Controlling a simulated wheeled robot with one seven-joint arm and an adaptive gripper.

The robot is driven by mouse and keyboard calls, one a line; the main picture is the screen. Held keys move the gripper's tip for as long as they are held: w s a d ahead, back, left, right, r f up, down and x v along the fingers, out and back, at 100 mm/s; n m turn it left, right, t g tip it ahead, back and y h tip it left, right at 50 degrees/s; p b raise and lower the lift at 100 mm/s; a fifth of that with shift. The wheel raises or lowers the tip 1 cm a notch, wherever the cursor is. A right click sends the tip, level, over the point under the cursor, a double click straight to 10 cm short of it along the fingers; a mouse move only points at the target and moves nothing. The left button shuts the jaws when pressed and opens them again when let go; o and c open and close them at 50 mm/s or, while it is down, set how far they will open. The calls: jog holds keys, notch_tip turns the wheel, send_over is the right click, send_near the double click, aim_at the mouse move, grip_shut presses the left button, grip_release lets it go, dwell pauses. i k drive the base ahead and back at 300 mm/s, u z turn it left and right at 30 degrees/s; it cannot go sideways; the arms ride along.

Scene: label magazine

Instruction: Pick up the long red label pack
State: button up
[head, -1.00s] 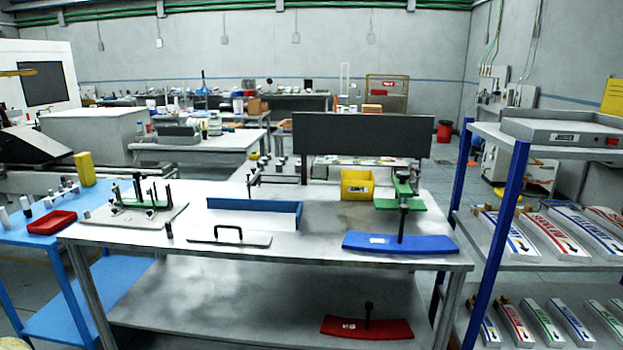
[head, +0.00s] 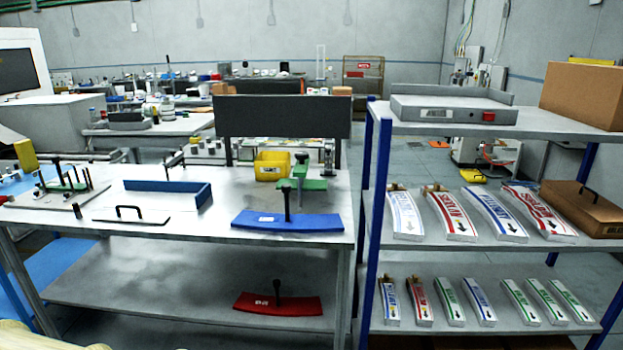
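Two long label packs with red print lie on the middle level of the shelf rack (head: 371,200), at the right of the head view. One long red label pack (head: 448,213) is second from the left, and another long red label pack (head: 540,213) is at the right end of the row. Both are white, slightly curved and slope toward the front, with a dark arrow near the front end. A long pale-blue pack (head: 405,213) and a long blue pack (head: 494,215) lie beside them. My gripper is not in view.
Shorter packs lie on the lower shelf, including a red one (head: 419,301) and a green one (head: 448,302). Cardboard boxes (head: 585,95) stand at the right. A steel table (head: 190,222) left of the rack carries a blue curved part (head: 287,222); a red one (head: 278,304) lies below.

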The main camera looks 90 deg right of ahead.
aim_at(551, 226)
jog(key=z, duration=4)
jog(key=i, duration=1.65)
